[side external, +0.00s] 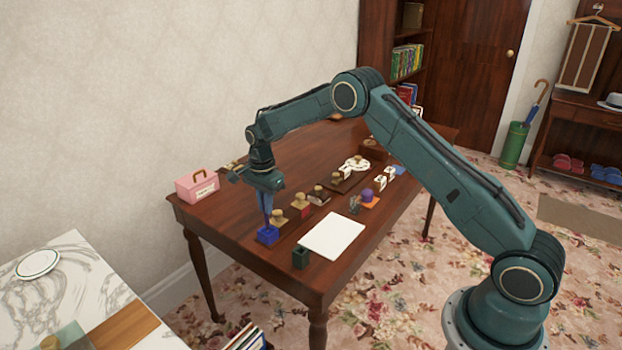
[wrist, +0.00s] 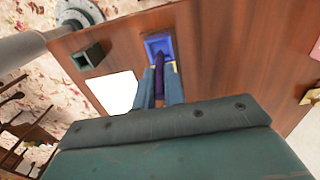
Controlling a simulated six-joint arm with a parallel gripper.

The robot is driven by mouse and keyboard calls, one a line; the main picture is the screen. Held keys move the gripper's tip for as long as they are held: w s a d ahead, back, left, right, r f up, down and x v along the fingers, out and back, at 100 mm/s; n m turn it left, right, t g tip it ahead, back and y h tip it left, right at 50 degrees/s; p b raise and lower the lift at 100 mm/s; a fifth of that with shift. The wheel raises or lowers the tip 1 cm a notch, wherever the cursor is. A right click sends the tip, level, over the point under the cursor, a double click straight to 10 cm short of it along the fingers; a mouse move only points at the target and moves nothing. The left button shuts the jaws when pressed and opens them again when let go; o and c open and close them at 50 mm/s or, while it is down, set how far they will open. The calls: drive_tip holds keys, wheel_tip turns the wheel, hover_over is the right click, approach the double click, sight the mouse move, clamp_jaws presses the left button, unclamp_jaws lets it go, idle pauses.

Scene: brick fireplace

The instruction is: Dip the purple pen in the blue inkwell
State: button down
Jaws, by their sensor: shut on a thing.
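The blue inkwell (side external: 268,235) is a small square pot near the front left part of the wooden table. It also shows in the wrist view (wrist: 153,44), with its open top towards the camera. My gripper (wrist: 160,86) is shut on the purple pen (wrist: 160,80), which lies between its two fingers. In the side view my gripper (side external: 266,208) points down, right above the inkwell. In the wrist view the pen's far end overlaps the inkwell's opening. I cannot tell how deep the tip sits, as the inkwell's walls and my fingers hide it.
A dark green pot (side external: 300,257) and a white sheet (side external: 332,236) lie to the right of the inkwell. Several stamps with wooden knobs (side external: 300,200) stand in a row behind it. A pink box (side external: 197,187) stands at the table's left corner. The table's front left strip is bare.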

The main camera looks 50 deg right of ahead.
drive_tip(key=shift+f, duration=0.4)
idle(0.9)
drive_tip(key=shift+r, duration=0.1)
drive_tip(key=shift+r, duration=3.45)
drive_tip(key=s+a+r+n, duration=0.6)
drive_tip(key=s+r+n, duration=0.3)
drive_tip(key=s+n, duration=0.3)
drive_tip(key=n, duration=0.2)
drive_tip(key=shift+s+a+n, duration=0.15)
drive_tip(key=shift+a+n, duration=0.05)
drive_tip(key=shift+n, duration=0.1)
